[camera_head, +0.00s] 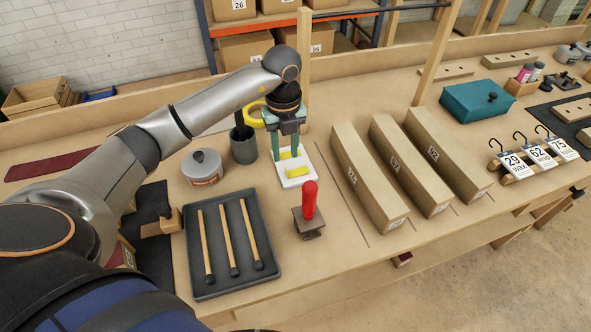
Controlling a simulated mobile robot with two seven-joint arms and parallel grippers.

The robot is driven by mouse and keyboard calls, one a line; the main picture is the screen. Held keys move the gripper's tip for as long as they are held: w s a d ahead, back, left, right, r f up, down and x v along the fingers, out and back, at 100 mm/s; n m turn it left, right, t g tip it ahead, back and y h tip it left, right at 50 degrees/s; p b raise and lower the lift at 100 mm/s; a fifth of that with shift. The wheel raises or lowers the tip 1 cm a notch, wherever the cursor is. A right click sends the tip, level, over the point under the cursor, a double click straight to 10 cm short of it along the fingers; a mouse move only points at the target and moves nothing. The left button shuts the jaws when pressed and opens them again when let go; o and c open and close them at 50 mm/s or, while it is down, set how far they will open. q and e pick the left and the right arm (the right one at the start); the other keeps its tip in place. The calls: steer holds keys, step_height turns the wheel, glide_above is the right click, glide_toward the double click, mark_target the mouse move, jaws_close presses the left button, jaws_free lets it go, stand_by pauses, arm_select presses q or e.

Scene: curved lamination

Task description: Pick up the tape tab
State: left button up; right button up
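A white plate (310,180) lies on the bench with yellow tape tabs on it. One yellow tape tab (298,171) lies in the plate's front half, clear of the fingers. Another yellow tape tab (288,154) shows at the plate's back, between my fingertips. My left gripper (286,155) points down over the back of the plate with its green fingers apart. I cannot tell whether the fingers touch the back tab. My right gripper is not in view.
A grey cup (243,148), a lidded tin (203,168) and a yellow tape roll (251,119) stand left of the plate. A red-handled tool (310,205) stands in front, beside a dark tray (264,280) of sticks. Long boxes (366,185) lie right.

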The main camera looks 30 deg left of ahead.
mark_target(288, 173)
arm_select(q)
steer(key=f, duration=0.6)
steer(key=shift+d+f, duration=0.25)
steer(key=shift+f, duration=0.1)
jaws_close()
stand_by(1.1)
